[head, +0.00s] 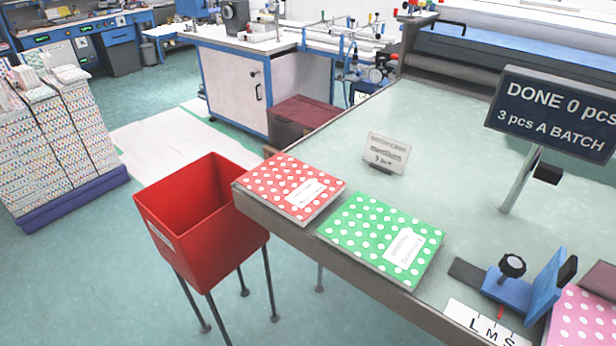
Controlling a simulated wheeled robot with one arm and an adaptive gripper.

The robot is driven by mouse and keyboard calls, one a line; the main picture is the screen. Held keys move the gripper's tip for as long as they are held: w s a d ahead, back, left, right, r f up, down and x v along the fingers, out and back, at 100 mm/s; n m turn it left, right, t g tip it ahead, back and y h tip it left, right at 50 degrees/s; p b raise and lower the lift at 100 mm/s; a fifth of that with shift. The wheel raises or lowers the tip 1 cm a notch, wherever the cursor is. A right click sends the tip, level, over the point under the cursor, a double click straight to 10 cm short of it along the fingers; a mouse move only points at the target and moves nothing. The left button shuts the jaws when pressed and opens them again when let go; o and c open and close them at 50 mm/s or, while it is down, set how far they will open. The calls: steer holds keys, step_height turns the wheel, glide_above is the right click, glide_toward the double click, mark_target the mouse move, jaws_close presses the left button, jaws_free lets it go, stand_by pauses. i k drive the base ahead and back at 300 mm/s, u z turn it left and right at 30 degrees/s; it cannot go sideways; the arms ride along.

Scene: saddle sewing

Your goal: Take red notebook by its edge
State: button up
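The red notebook (284,181) with white dots and a white label lies flat at the left corner of the table in the head view. Its left edge reaches the table's edge, and it may stick out a little past it. A green notebook (366,226) with white dots lies to its right, close to it but apart. My gripper does not show in this view.
A red open bin (205,225) on thin legs stands left of the table corner. On the table (450,150) are a small card (386,152), a sign on a post (552,110), a blue stop with a black knob (527,280) and a pink notebook (582,322). The table's middle is clear.

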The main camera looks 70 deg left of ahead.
mark_target(299, 191)
steer(key=u, duration=2.65)
steer(key=i, duration=0.3)
steer(key=u, duration=1.85)
